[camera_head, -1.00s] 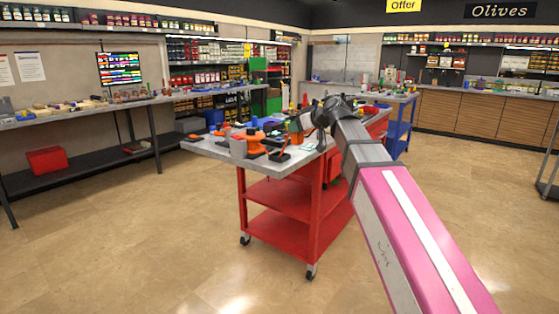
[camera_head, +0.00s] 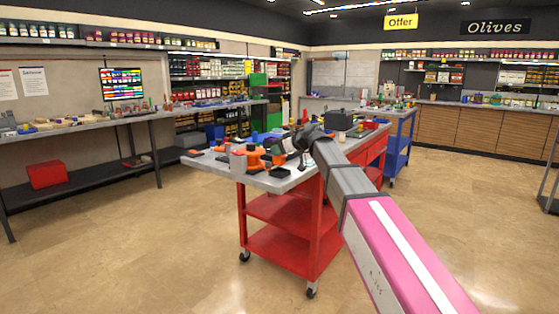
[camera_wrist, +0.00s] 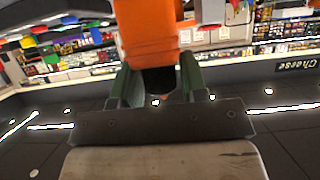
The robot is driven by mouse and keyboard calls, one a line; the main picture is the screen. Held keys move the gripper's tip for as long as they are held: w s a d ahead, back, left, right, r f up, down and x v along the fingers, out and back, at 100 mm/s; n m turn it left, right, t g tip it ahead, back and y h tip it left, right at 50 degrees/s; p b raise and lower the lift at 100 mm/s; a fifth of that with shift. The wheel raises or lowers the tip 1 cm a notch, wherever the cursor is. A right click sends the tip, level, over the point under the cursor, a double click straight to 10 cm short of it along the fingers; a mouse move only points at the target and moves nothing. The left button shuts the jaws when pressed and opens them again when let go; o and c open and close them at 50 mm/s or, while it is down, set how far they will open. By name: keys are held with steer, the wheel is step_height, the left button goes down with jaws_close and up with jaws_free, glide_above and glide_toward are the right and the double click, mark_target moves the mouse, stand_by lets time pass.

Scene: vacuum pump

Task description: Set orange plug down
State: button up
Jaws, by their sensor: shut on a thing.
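An orange plug (camera_wrist: 150,38) fills the top middle of the wrist view, with a dark part at its lower end. The green fingers of my gripper (camera_wrist: 157,82) are on either side of this dark part and shut on it. In the head view my gripper (camera_head: 298,146) is over the top of the red cart, small and partly hidden by the wrist. I cannot make out the held plug there, or its height above the cart top.
The red cart (camera_head: 275,183) has a grey top. Orange parts (camera_head: 252,158), a grey cylinder (camera_head: 238,164) and a black tray (camera_head: 279,172) crowd its near end. A dark box (camera_head: 339,120) stands farther back. A blue cart (camera_head: 398,145) is behind.

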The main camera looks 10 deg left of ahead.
mark_target(283, 158)
steer(key=shift+f, duration=2.05)
steer(key=shift+f, duration=0.1)
steer(key=o, duration=1)
steer(key=shift+c, duration=0.2)
steer(key=v, duration=1.2)
